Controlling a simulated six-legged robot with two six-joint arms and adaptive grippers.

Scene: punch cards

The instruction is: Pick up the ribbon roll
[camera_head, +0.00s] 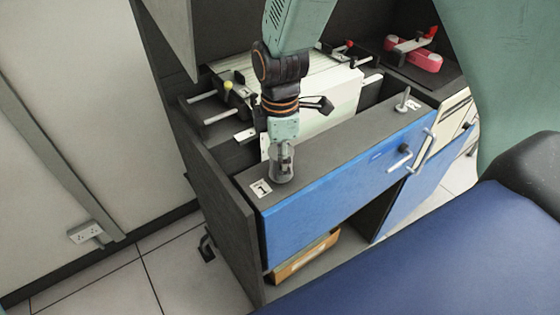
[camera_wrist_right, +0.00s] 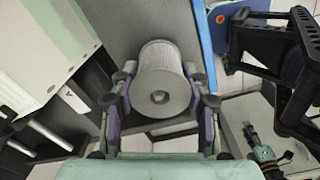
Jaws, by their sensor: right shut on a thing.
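The ribbon roll (camera_wrist_right: 161,93) is a light grey cylinder with a small dark hole in its end face, seen in the right wrist view. My right gripper (camera_wrist_right: 160,97) has its fingers closed on both sides of it. In the head view my right gripper (camera_head: 283,160) points down at the grey top of the blue-fronted desk, near the label marked 1. The roll (camera_head: 282,177) shows there below the fingers, at the desk top; I cannot tell whether it touches the surface. My left gripper does not show.
The blue-fronted desk (camera_head: 320,190) carries a metal spindle (camera_head: 403,100) at its right end. Behind stands a pale machine panel (camera_head: 335,95) with several rods. A red object (camera_head: 425,60) lies at the back right. Tiled floor (camera_head: 180,265) is open at the left.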

